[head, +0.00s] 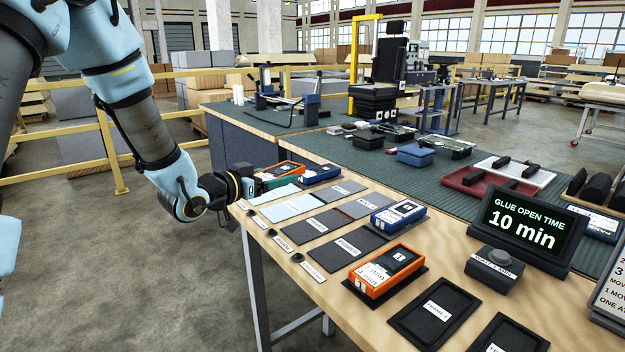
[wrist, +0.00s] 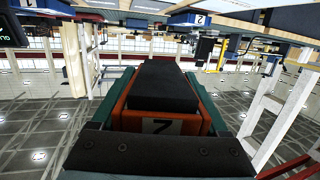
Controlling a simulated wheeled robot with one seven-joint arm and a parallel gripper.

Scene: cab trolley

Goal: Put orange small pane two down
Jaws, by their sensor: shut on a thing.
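My gripper (head: 262,184) is shut on an orange pane box with a black top (head: 287,169) over the far left end of the near table. Whether the orange box touches the table is hidden from me. A larger orange box (head: 372,283) sits on a dark pad nearer the front.
Grey and light blue pads (head: 292,207) with labels lie along the table. Another blue box (head: 385,219) rests mid-table. A dark button block (head: 491,265) and the "GLUE OPEN TIME 10 min" screen (head: 522,227) stand at right. A dark tray (head: 434,311) at the front is empty.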

